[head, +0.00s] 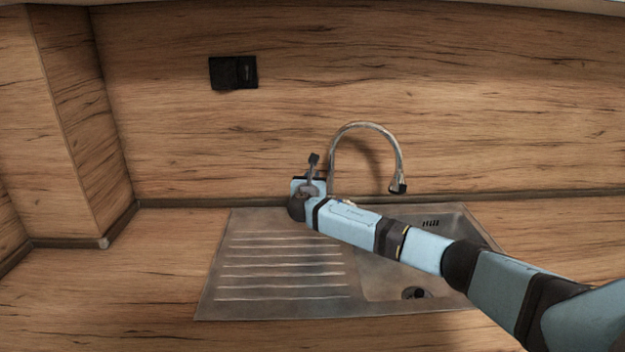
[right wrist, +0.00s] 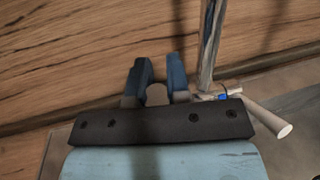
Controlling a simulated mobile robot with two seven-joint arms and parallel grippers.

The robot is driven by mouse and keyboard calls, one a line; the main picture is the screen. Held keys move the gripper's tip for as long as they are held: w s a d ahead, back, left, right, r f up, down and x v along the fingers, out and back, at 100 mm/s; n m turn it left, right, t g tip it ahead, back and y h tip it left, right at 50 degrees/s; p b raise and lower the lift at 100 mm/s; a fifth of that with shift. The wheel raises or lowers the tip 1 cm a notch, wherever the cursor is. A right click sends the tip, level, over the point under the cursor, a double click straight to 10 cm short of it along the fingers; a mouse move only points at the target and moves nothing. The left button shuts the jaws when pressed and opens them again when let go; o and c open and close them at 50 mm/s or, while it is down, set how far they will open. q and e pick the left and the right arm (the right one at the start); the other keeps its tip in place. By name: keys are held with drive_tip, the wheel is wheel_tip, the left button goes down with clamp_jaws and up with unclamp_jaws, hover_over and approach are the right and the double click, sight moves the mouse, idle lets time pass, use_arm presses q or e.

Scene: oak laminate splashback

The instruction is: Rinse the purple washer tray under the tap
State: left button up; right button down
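No purple washer tray shows in either view. The tap (head: 368,126) is a tall chrome arch behind the sink, its dark-tipped spout hanging above the basin. My right arm reaches in from the lower right across the sink. My right gripper (head: 313,160) is just left of the tap's base, near the back wall. In the right wrist view its two dark blue fingers (right wrist: 158,70) stand a little apart, with wood showing between them and nothing held. The tap's upright and a pale lever with a blue mark (right wrist: 222,97) are to their right. My left gripper is out of view.
The steel sink has a ribbed drainboard (head: 280,265) on the left, empty. The basin (head: 375,281) on the right has a drain (head: 416,293) and is partly hidden by my arm. A black wall plate (head: 233,72) is on the splashback. The counter at left is clear.

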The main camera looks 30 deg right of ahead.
drive_tip(key=shift+s+a+f+b, duration=0.15)
drive_tip(key=shift+s+f+b, duration=0.05)
drive_tip(key=shift+f+b, duration=0.25)
drive_tip(key=shift+s+a+f+t+h+b, duration=0.3)
drive_tip(key=shift+s+t+h+b, duration=0.3)
drive_tip(key=shift+b, duration=0.5)
drive_tip(key=shift+s+a+m+t+h+b, duration=0.15)
drive_tip(key=shift+m+t+h+b, duration=0.15)
drive_tip(key=shift+b, duration=0.15)
drive_tip(key=shift+s+a+r+t, duration=0.15)
drive_tip(key=shift+t, duration=0.15)
drive_tip(key=c, duration=1.3)
unclamp_jaws()
drive_tip(key=shift+o, duration=1)
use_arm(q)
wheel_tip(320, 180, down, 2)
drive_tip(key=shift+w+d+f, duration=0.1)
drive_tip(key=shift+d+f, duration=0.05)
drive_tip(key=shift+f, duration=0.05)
